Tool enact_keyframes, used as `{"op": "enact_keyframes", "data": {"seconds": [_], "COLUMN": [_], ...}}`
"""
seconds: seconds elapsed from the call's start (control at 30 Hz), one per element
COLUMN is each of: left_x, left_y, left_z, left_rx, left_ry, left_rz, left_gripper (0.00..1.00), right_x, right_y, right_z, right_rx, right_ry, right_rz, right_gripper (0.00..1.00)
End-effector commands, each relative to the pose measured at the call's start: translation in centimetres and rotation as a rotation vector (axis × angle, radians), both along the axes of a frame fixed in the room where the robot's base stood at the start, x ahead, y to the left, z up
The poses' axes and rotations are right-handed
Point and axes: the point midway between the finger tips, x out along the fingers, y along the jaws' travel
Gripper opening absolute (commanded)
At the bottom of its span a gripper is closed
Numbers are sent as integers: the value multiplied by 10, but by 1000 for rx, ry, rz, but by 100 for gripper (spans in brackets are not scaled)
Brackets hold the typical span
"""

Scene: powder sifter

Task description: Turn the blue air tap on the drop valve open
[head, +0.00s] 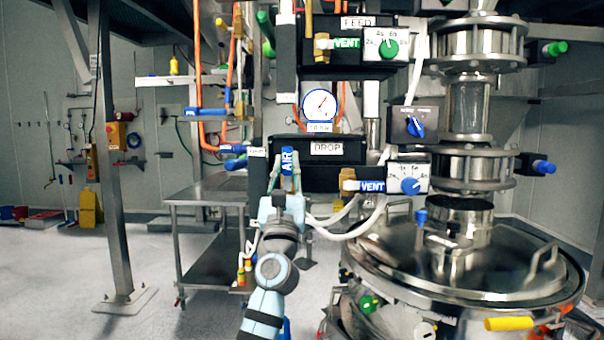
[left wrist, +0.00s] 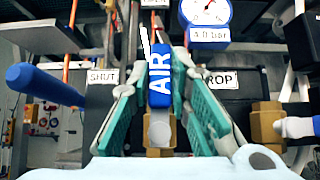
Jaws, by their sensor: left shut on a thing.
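The blue air tap handle (head: 287,160), marked AIR, stands upright in front of the black DROP valve box (head: 345,150). In the left wrist view the handle (left wrist: 160,85) points up, with a round pale end and a brass fitting below it. My left gripper (head: 286,190) comes from below and is shut on the handle. In the left wrist view its green fingers (left wrist: 160,62) lie on both sides of the handle. A SHUT label (left wrist: 102,77) is left of the handle and a DROP label (left wrist: 221,79) right of it. My right gripper is not in view.
A pressure gauge (head: 319,105) is above the DROP box. A brass VENT fitting (head: 348,181) and a dial box (head: 408,178) are to the right, with white hoses below. A steel vessel (head: 480,275) fills the right. A steel table (head: 210,188) stands behind left.

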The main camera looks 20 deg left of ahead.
Motion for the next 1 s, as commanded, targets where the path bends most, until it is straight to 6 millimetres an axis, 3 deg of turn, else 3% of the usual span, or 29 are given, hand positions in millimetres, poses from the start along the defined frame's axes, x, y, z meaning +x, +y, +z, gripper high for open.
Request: {"op": "enact_keyframes", "data": {"seconds": [0.5,0.53,0.67,1.0], "left_x": [-1,-1,-1,-4], "left_y": [5,5,4,3], "left_z": [-2,-2,-2,-5], "left_rx": [-24,-24,-24,-22], "left_ry": [-5,-5,-6,-7], "left_rz": [6,6,6,6], "left_gripper": [0,19,38,38], "right_x": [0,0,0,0], "right_y": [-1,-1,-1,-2], "right_z": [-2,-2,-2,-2], "right_rx": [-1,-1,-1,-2], "right_ry": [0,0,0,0], "right_rz": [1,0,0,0], "right_gripper": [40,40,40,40]}}
